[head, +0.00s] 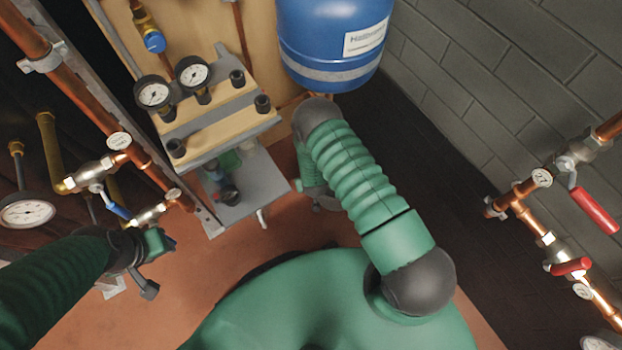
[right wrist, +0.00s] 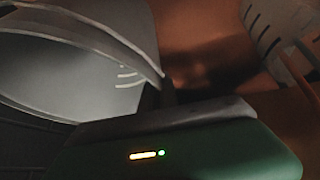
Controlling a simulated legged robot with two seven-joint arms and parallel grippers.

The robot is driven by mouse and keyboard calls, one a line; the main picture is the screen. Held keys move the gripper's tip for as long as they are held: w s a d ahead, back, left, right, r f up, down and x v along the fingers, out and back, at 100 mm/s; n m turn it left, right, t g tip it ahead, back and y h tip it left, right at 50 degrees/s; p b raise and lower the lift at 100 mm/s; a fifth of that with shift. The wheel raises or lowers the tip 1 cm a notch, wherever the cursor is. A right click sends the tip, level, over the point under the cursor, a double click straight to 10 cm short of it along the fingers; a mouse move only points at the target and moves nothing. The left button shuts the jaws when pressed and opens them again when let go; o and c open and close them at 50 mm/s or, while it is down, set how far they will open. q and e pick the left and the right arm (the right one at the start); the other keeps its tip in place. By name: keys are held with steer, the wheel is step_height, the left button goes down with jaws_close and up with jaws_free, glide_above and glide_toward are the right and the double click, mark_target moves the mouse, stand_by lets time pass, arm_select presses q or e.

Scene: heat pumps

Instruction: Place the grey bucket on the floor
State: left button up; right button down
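The grey bucket (right wrist: 75,75) fills the left of the right wrist view, close to the camera. Its opening faces the camera, tilted, and several pale marks show on its inside wall. My right gripper's green body (right wrist: 190,145) is along the bottom of that view. The bucket's rim reaches down to the body's edge, but the fingertips and any hold on the rim are not clear. In the head view my right arm covers its own gripper and most of what is below it. My left gripper (head: 145,265) is at the lower left, with no object seen in it. The reddish floor (head: 285,235) shows below.
A blue tank (head: 335,40) hangs at the top. A board with two gauges (head: 193,73) stands left of my right arm, above a grey shelf (head: 250,190). Copper pipes with valves run at the left and right (head: 540,225). Bare floor shows around my base.

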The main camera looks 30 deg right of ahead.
steer(key=c, duration=1.6)
jaws_free()
steer(key=shift+a+r, duration=0.1)
steer(key=shift+r, duration=0.25)
steer(key=s+a+r+g+y+p, duration=0.1)
steer(key=s+a+r+p, duration=0.15)
steer(key=r, duration=1.05)
steer(key=s+a+r+y+p, duration=0.1)
steer(key=a+r+p, duration=0.25)
steer(key=r, duration=1.05)
steer(key=s+r, duration=0.3)
steer(key=r, duration=0.1)
steer(key=s+r+n+g, duration=0.1)
steer(key=s+r, duration=0.3)
steer(key=r, duration=0.1)
steer(key=s+r+g, duration=0.1)
steer(key=s+r, duration=0.3)
steer(key=shift+s+d+r+n, duration=0.2)
steer(key=shift+d+r+n, duration=0.15)
steer(key=shift+r+n, duration=0.05)
